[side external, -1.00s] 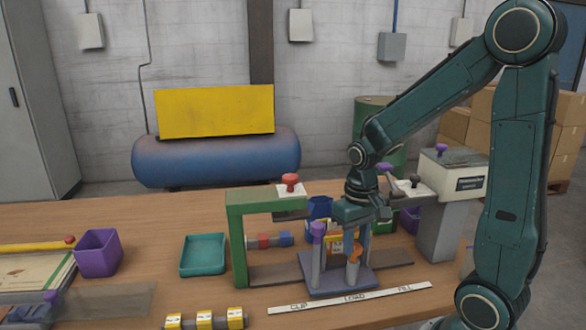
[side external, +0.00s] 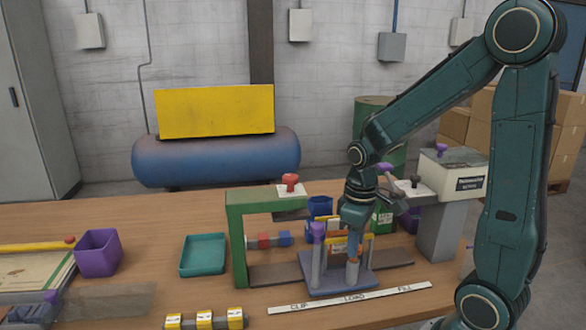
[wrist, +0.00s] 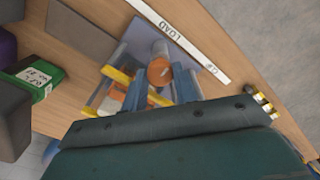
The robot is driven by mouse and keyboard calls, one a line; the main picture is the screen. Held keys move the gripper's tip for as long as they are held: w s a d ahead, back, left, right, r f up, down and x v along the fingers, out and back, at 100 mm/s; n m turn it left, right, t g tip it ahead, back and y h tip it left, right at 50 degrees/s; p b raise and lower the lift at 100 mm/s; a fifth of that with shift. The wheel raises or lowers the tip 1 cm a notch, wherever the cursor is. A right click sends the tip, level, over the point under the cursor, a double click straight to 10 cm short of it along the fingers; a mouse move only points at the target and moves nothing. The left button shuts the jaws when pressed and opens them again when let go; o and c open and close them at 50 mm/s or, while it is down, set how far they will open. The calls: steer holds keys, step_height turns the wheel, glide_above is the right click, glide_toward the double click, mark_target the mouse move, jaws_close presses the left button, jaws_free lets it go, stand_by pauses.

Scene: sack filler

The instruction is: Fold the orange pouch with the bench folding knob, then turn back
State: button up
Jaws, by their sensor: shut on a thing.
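My gripper (side external: 353,256) points down at the front right of the blue-grey fixture (side external: 322,287) on the bench. It is shut on the orange-topped folding knob (wrist: 160,72), whose round orange end shows between the two fingers in the wrist view. In the side view my fingers cover most of this knob. The orange pouch (side external: 337,250) appears to stand between the fixture's posts, partly hidden by yellow bars and my gripper. In the wrist view, only a small orange patch (wrist: 112,105) shows there; its fold cannot be told.
A purple-topped post (side external: 318,235) stands at the fixture's left. A green frame (side external: 237,240) with a red knob stands farther left, and a grey machine (side external: 440,215) right. A label strip (side external: 350,298) lies in front. A teal tray (side external: 203,255) and purple bin (side external: 98,254) stand left.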

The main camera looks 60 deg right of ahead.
steer(key=shift+w, duration=0.1)
steer(key=o, duration=1)
steer(key=shift+r, duration=0.1)
step_height(320, 180, up, 14)
steer(key=shift+f, duration=0.15)
stand_by(0.4)
